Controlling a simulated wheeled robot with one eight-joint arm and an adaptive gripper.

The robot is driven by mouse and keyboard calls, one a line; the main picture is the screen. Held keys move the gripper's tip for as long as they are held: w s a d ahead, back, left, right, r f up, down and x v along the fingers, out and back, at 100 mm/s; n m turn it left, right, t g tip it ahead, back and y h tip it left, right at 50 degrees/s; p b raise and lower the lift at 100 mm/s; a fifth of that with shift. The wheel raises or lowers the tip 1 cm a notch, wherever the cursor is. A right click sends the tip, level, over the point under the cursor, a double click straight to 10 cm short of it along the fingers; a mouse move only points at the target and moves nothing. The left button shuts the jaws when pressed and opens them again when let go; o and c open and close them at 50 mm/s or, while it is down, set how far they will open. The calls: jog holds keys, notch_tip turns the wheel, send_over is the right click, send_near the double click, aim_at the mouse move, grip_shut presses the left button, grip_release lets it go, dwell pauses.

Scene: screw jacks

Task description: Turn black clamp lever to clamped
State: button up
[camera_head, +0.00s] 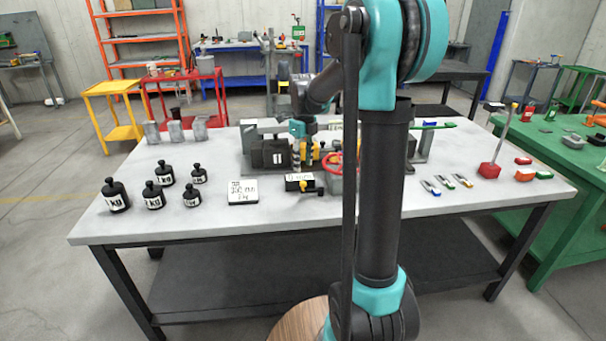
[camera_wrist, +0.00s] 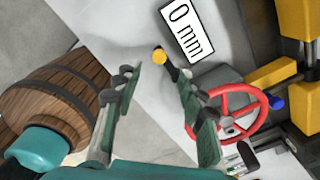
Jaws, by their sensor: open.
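In the wrist view my gripper (camera_wrist: 155,76) is open, with its two green-padded fingers apart and nothing between them. A short dark lever with a yellow ball end (camera_wrist: 159,56) lies just beyond the fingertips, next to the "0 mm" label (camera_wrist: 187,28); the fingers do not visibly touch it. My arm hides part of the machine in the head view.
A red handwheel (camera_wrist: 229,113) is close to the right finger, with a blue knob (camera_wrist: 277,103) beside it. Yellow blocks (camera_wrist: 298,20) stand at the right. Black weights (camera_head: 115,195) and a "200 mm" plate (camera_head: 243,191) sit left on the table (camera_head: 200,222). A wooden barrel (camera_wrist: 50,100) stands below.

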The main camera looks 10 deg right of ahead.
notch_tip(320, 180, up, 5)
jog(key=shift+f, duration=0.1)
dwell(0.4)
jog(key=s+f+n+t, duration=0.1)
jog(key=s+f+n, duration=0.4)
jog(key=s+n, duration=0.3)
jog(key=s+d+f+n+t, duration=0.1)
jog(key=s+f+n, duration=0.5)
jog(key=s+n, duration=0.3)
jog(key=s+f+n+t, duration=0.2)
jog(key=s+f+n, duration=0.3)
jog(key=s+n, duration=0.4)
jog(key=shift+d+f+n, duration=0.4)
jog(key=shift+n, duration=0.5)
